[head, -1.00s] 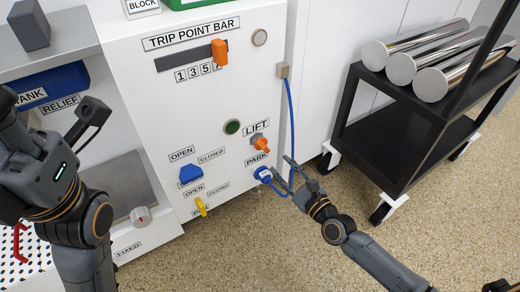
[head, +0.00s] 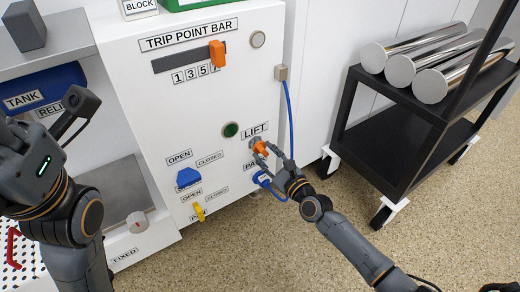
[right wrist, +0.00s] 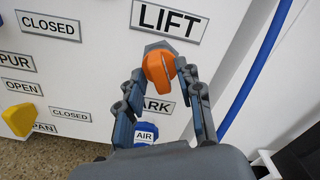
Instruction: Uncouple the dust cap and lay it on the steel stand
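A grey metal surface (head: 115,185) at the lower left may be the steel stand. My left gripper (head: 80,102) is above and left of it, partly seen; its opening is unclear.
A blue AIR connector (head: 262,179) with a blue hose (head: 289,105) is just below the cap at PARK. Blue (head: 188,176) and yellow (head: 199,211) handles are to the left. A black cart (head: 400,140) with steel cylinders stands right.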

